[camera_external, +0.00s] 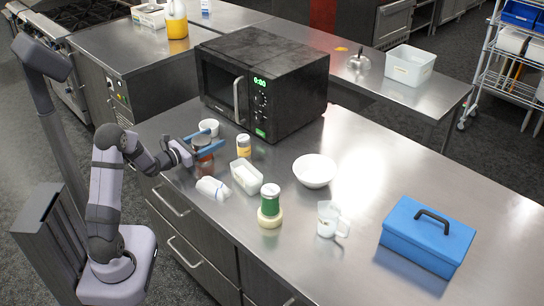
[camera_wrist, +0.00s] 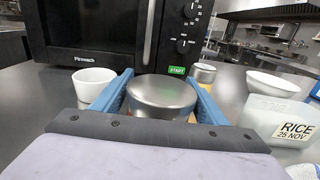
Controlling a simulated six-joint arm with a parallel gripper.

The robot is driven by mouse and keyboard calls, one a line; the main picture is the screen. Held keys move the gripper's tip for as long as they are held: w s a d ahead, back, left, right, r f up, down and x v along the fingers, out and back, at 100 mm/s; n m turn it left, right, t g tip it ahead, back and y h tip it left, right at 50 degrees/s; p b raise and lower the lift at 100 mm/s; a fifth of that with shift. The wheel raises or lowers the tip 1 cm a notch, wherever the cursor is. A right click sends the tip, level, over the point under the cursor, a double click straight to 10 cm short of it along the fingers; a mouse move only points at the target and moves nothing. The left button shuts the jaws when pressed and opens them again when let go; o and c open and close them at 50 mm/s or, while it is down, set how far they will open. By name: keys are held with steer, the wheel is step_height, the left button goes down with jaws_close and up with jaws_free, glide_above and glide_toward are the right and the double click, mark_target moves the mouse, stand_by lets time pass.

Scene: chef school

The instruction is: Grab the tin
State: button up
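A reddish-brown, tin-like container with a round metal lid (camera_external: 203,154) stands on the steel counter. Its lid (camera_wrist: 162,93) fills the space between my blue fingers in the wrist view. My gripper (camera_external: 212,141) reaches in level from the left, one finger on each side of the container near its top; it also shows in the wrist view (camera_wrist: 161,82). I cannot tell whether the fingers touch it. A smaller yellow-labelled tin with a metal lid (camera_external: 244,146) stands just beyond to the right; it also shows in the wrist view (camera_wrist: 204,72).
A white cup (camera_external: 209,126) stands close to the fingers, before the black microwave (camera_external: 268,85). A blue box (camera_external: 428,238) sits farther right.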

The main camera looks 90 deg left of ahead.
steer(key=c, duration=0.9)
steer(key=shift+o, duration=0.2)
steer(key=shift+r, duration=0.1)
step_height(320, 180, up, 10)
